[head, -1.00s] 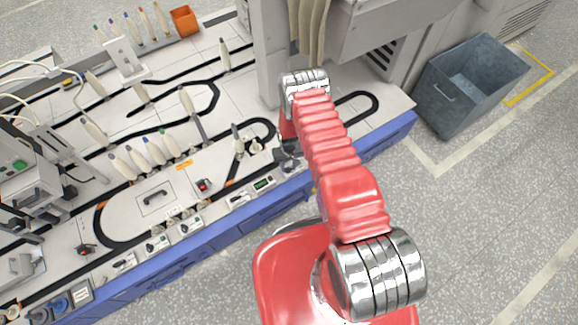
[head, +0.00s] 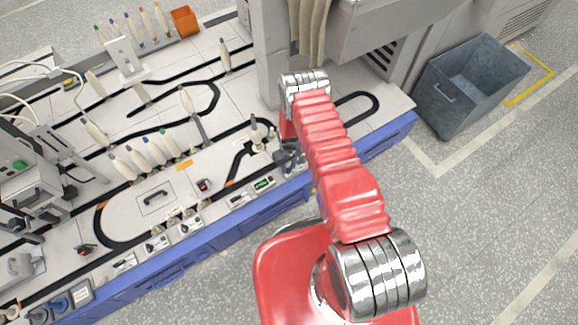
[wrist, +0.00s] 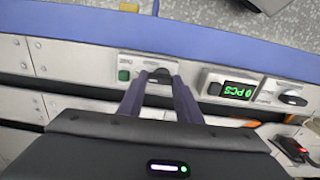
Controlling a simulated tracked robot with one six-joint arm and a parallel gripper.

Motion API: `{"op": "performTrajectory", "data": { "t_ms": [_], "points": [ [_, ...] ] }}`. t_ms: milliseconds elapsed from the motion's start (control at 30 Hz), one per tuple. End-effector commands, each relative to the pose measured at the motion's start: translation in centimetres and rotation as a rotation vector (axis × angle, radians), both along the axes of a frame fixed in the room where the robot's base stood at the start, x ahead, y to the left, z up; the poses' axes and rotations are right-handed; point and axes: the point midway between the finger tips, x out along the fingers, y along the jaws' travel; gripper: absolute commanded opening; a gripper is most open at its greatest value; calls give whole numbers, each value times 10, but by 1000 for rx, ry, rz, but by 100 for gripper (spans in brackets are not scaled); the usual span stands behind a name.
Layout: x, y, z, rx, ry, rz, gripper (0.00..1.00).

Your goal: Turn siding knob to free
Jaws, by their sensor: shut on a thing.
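A black knob (wrist: 160,74) sits on a pale panel with a green button (wrist: 124,75) at its left in the wrist view. My gripper (wrist: 159,88) is shut on this knob, with one finger on each side of it. The fingers hide part of the knob and its panel, and I cannot read its setting or a label. In the head view my gripper (head: 290,160) is at the front edge of the bench, and the knob cannot be made out there.
A green counter display (wrist: 237,90) and another black knob (wrist: 292,100) are to the right in the wrist view. In the head view, a pale bobbin (head: 255,133) stands on the black track close behind my gripper. A grey bin (head: 440,115) stands on the floor right of the bench.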

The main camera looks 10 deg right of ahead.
Motion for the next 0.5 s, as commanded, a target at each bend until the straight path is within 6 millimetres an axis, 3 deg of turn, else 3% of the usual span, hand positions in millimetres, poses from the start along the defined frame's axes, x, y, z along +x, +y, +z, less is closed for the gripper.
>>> {"op": "performTrajectory", "data": {
  "t_ms": [267,500],
  "points": [
    [1,0,1,0,-2,1,50],
    [1,0,0,0,-1,0,50]
  ]
}}
